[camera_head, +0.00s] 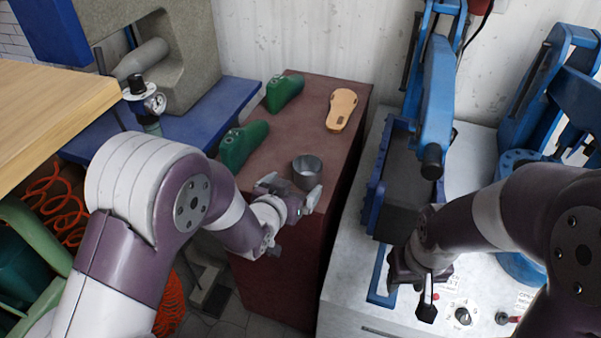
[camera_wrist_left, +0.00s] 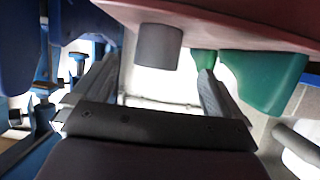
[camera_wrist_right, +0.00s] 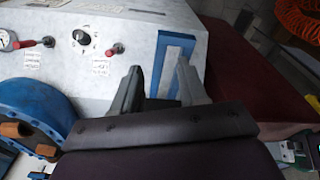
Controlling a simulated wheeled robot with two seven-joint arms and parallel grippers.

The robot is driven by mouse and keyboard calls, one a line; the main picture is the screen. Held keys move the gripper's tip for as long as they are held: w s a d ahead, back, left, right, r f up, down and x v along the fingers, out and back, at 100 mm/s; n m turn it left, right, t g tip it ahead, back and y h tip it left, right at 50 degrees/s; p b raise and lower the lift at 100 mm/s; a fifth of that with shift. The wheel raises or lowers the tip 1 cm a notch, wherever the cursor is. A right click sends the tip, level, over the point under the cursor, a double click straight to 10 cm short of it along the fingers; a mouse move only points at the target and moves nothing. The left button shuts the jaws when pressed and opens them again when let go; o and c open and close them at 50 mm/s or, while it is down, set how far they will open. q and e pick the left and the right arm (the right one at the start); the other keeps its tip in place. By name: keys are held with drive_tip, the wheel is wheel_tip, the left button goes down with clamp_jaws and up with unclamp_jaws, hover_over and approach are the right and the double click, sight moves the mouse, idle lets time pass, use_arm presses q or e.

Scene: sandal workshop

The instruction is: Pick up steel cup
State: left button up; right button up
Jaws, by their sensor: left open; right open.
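The steel cup (camera_head: 307,172) is a small grey cylinder standing upright near the front edge of the dark red cabinet top (camera_head: 275,160). My left gripper (camera_head: 292,190) is open at the near side of the cup, its two fingers pointing toward it. In the left wrist view the cup (camera_wrist_left: 158,47) shows between the lines of the two open fingers (camera_wrist_left: 158,88), beyond them. Contact with the cup cannot be made out. My right gripper (camera_head: 410,288) is open and empty above the grey machine table, pointing down; its spread fingers (camera_wrist_right: 158,88) also show in the right wrist view.
Two green shoe lasts (camera_head: 240,145) (camera_head: 284,92) and a tan sole (camera_head: 341,110) lie on the cabinet behind the cup. A blue press (camera_head: 436,100) stands to the right, with knobs (camera_head: 463,316) on its table. A wooden tabletop (camera_head: 45,115) is at left.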

sight(312, 169)
use_arm(q)
drive_tip(key=x, duration=0.9)
drive_tip(key=shift+w+d+f, duration=0.15)
drive_tip(key=shift+d+f, duration=0.05)
drive_tip(key=shift+f, duration=0.05)
drive_tip(key=shift+r, duration=0.1)
drive_tip(key=c, duration=1.1)
